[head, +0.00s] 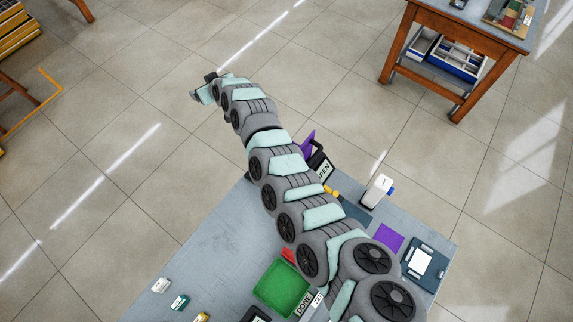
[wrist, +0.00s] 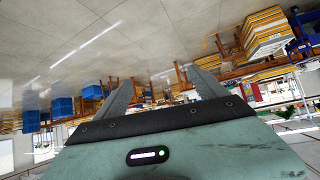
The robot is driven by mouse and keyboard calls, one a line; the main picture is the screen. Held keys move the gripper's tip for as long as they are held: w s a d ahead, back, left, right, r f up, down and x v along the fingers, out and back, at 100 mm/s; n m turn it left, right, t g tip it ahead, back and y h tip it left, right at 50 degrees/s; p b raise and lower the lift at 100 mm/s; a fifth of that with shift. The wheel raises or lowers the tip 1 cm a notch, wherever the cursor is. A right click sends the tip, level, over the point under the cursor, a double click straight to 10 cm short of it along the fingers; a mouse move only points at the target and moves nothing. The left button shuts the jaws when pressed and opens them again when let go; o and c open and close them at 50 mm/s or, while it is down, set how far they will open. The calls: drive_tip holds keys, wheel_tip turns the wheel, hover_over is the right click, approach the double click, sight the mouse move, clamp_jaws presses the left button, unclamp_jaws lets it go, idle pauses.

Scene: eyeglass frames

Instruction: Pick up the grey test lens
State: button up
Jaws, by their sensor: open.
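My gripper (head: 203,90) is at the end of my outstretched arm, up and beyond the far edge of the grey table (head: 214,232) in the head view. In the wrist view my gripper (wrist: 163,86) has its two fingers spread well apart with nothing between them. I cannot make out the grey test lens in either view. My arm crosses the table and hides part of its top.
A wooden workbench (head: 462,38) stands at far right.

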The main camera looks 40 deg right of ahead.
drive_tip(key=s+d+f+n+g+y+b, duration=0.1)
drive_tip(key=s+d+f+n+g+b, duration=0.25)
drive_tip(key=s, duration=0.95)
drive_tip(key=s+d+f+g+b, duration=0.2)
drive_tip(key=s+d+f+g, duration=0.35)
drive_tip(key=s, duration=0.85)
drive_tip(key=shift+g, duration=0.7)
drive_tip(key=f, duration=0.2)
drive_tip(key=a+f, duration=0.1)
drive_tip(key=f, duration=0.2)
drive_tip(key=shift+s+a+f, duration=0.15)
drive_tip(key=shift+s+f, duration=0.05)
drive_tip(key=shift+f, duration=0.05)
wheel_tip(320, 180, down, 6)
drive_tip(key=shift+r+b, duration=0.15)
drive_tip(key=shift+b, duration=0.55)
drive_tip(key=shift+r, duration=0.1)
drive_tip(key=shift+c, duration=0.3)
drive_tip(key=c, duration=1.1)
